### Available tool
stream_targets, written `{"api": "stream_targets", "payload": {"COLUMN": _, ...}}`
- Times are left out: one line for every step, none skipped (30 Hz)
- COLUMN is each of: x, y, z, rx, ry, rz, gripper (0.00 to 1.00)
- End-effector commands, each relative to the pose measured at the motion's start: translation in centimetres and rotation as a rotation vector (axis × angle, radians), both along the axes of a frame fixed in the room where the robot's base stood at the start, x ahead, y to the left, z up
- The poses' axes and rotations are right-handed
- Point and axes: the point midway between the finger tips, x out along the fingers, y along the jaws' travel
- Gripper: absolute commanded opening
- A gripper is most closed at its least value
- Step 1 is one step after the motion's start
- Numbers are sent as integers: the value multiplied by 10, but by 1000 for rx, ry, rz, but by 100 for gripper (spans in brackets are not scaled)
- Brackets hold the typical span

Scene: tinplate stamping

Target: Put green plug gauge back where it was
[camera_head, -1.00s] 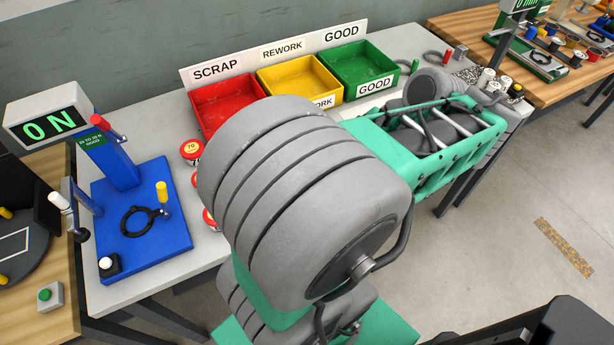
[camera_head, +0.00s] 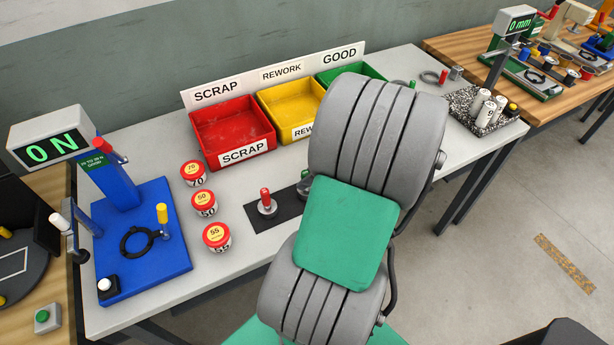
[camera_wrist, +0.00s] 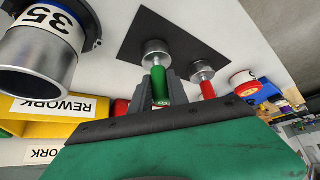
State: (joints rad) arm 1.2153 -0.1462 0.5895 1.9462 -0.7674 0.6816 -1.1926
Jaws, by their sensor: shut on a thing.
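The green plug gauge (camera_wrist: 160,86) has a green handle and a silver disc end. My gripper (camera_wrist: 159,92) is shut on its handle in the wrist view. Its silver end (camera_wrist: 155,51) points at the black mat (camera_wrist: 165,32); I cannot tell whether it touches.
Three red-lidded tins (camera_head: 204,204) stand left of the mat. Red (camera_head: 233,130), yellow (camera_head: 290,105) and green (camera_head: 345,75) bins stand behind. A blue gauge stand (camera_head: 150,265) is at left. A tin marked 35 (camera_wrist: 40,50) is close in the wrist view.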

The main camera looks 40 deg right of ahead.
Motion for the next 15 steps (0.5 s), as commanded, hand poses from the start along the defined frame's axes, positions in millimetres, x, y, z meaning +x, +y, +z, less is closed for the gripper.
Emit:
{"api": "stream_targets", "payload": {"x": 0, "y": 0, "z": -1, "rx": -2, "ry": -1, "rz": 2, "gripper": 0}}
{"api": "stream_targets", "payload": {"x": 0, "y": 0, "z": -2, "rx": -3, "ry": -2, "rz": 1, "gripper": 0}}
{"api": "stream_targets", "payload": {"x": 0, "y": -1, "z": -2, "rx": -3, "ry": -2, "rz": 2, "gripper": 0}}
{"api": "stream_targets", "payload": {"x": 0, "y": -1, "z": -2, "rx": -3, "ry": -2, "rz": 2, "gripper": 0}}
{"api": "stream_targets", "payload": {"x": 0, "y": -1, "z": -2, "rx": -3, "ry": -2, "rz": 2, "gripper": 0}}
{"api": "stream_targets", "payload": {"x": 0, "y": -1, "z": -2, "rx": -3, "ry": -2, "rz": 2, "gripper": 0}}
{"api": "stream_targets", "payload": {"x": 0, "y": 0, "z": -2, "rx": -3, "ry": -2, "rz": 1, "gripper": 0}}
{"api": "stream_targets", "payload": {"x": 0, "y": 0, "z": -3, "rx": -3, "ry": -2, "rz": 1, "gripper": 0}}
{"api": "stream_targets", "payload": {"x": 0, "y": 0, "z": -5, "rx": -3, "ry": -2, "rz": 1, "gripper": 0}}
{"api": "stream_targets", "payload": {"x": 0, "y": 0, "z": -6, "rx": -3, "ry": -2, "rz": 1, "gripper": 0}}
{"api": "stream_targets", "payload": {"x": 0, "y": 0, "z": -5, "rx": -2, "ry": -1, "rz": 1, "gripper": 23}}
{"api": "stream_targets", "payload": {"x": 0, "y": 0, "z": -4, "rx": -2, "ry": -1, "rz": 1, "gripper": 26}}
{"api": "stream_targets", "payload": {"x": 0, "y": 0, "z": -4, "rx": -2, "ry": -1, "rz": 1, "gripper": 29}}
{"api": "stream_targets", "payload": {"x": 0, "y": 0, "z": -4, "rx": -2, "ry": -1, "rz": 1, "gripper": 31}}
{"api": "stream_targets", "payload": {"x": 0, "y": 0, "z": -4, "rx": -2, "ry": -1, "rz": 1, "gripper": 34}}
